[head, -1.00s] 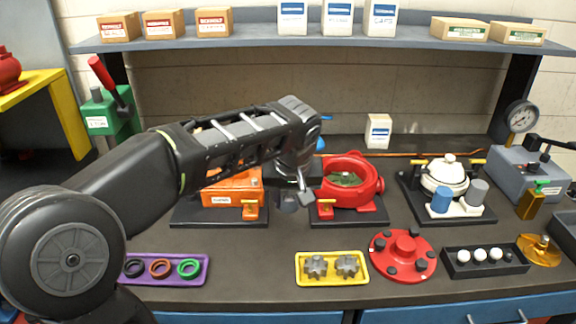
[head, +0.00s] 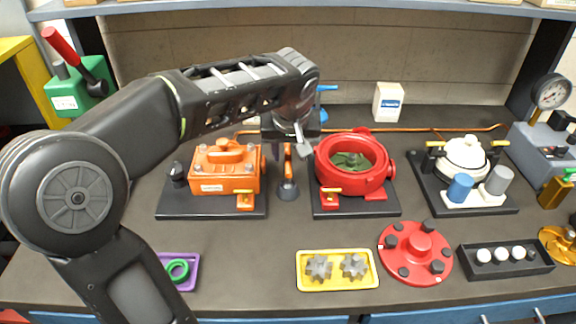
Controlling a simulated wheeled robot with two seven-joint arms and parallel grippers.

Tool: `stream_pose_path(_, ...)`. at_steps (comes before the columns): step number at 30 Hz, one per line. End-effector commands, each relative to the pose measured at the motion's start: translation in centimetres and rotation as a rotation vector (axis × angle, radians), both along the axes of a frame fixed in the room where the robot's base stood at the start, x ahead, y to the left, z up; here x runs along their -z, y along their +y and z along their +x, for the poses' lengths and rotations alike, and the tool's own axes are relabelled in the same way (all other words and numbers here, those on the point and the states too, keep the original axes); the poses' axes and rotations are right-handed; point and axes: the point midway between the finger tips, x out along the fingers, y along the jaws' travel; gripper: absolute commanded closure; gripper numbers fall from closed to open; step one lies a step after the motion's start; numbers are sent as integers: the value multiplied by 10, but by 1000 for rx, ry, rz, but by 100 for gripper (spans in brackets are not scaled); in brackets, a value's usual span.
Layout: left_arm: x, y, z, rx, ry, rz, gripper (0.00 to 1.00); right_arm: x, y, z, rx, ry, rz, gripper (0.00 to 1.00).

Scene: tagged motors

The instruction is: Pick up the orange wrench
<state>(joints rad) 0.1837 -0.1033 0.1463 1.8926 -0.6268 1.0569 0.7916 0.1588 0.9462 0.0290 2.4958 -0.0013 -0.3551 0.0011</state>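The orange wrench (head: 287,162) appears to be the slim upright orange piece between the orange motor and the red motor. Its lower end is at a small dark round stand (head: 288,190); its upper part is hidden by my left gripper. My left gripper (head: 289,152) points down directly over it, with the fingers apart on either side of the orange piece. I cannot tell whether they touch it. My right gripper is not in view.
The orange motor (head: 225,170) stands close on the left and the red motor (head: 352,168) close on the right. A yellow tray (head: 338,286) with gears and a red flange (head: 416,252) lie in front. The bench between the stand and the yellow tray is clear.

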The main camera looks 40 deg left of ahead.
Motion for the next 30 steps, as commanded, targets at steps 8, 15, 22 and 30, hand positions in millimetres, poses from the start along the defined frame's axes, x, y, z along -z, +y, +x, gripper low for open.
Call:
stream_pose_path(8,14,4,4,0,2,-1,60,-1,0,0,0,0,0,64)
stream_pose_path(15,17,5,5,0,3,-1,60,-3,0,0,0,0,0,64)
stream_pose_path(22,45,15,14,0,6,-2,60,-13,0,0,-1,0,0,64)
stream_pose_path(30,61,19,20,0,1,-1,60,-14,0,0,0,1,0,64)
